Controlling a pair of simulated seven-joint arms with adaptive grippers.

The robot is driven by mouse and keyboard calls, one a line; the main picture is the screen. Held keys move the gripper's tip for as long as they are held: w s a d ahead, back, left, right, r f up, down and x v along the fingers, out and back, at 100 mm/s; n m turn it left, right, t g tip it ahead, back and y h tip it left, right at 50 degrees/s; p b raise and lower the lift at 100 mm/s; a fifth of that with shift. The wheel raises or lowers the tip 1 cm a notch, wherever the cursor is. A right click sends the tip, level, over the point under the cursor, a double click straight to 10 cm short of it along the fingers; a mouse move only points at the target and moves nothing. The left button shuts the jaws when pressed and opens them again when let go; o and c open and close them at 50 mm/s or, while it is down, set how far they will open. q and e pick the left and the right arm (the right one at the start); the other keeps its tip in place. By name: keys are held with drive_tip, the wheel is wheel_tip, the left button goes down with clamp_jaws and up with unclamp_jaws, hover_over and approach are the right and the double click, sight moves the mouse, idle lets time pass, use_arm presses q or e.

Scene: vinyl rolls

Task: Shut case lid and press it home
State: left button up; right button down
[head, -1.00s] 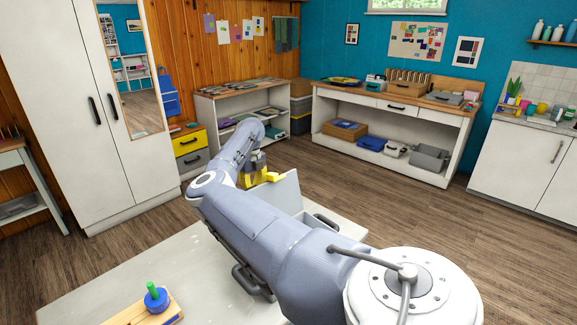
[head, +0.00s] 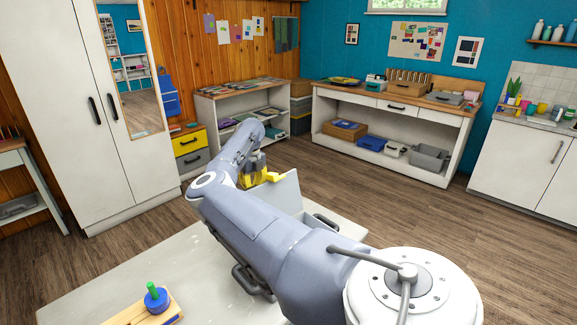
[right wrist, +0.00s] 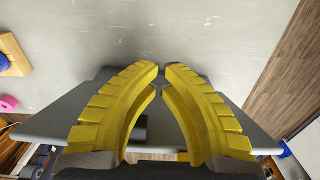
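The grey case stands on the pale work table (head: 130,280), mostly hidden behind my right arm in the head view. Its lid (head: 287,190) stands raised as a flat grey panel at the far side. Dark handles show at the right (head: 326,222) and at the near left (head: 250,282). My right gripper (head: 262,178), with yellow fingers, is at the lid's upper left edge; whether it touches cannot be told. In the right wrist view its fingertips (right wrist: 162,72) are almost together with nothing between them, in front of a dark grey panel (right wrist: 60,118). My left gripper is not in view.
A pink roll (right wrist: 8,102) shows at the left of the wrist view. Bare table lies left of the case. Shelves and cabinets stand well beyond the table.

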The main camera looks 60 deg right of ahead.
sight(268, 195)
drive_tip(key=shift+s+a, duration=0.15)
drive_tip(key=shift+s, duration=0.45)
idle(0.5)
drive_tip(key=shift+s+a+r, duration=0.15)
drive_tip(key=shift+s+r, duration=0.05)
drive_tip(key=shift+s, duration=0.35)
drive_tip(key=shift+s+a+r, duration=0.15)
drive_tip(key=shift+s, duration=0.4)
drive_tip(key=shift+s+a+r, duration=0.15)
drive_tip(key=shift+s+r, duration=0.05)
drive_tip(key=shift+s, duration=0.35)
drive_tip(key=shift+s, duration=0.1)
drive_tip(key=shift+s+a+r, duration=0.1)
drive_tip(key=shift+s+a, duration=0.15)
drive_tip(key=shift+s, duration=0.55)
drive_tip(key=shift+s+a, duration=0.2)
drive_tip(key=shift+s, duration=0.75)
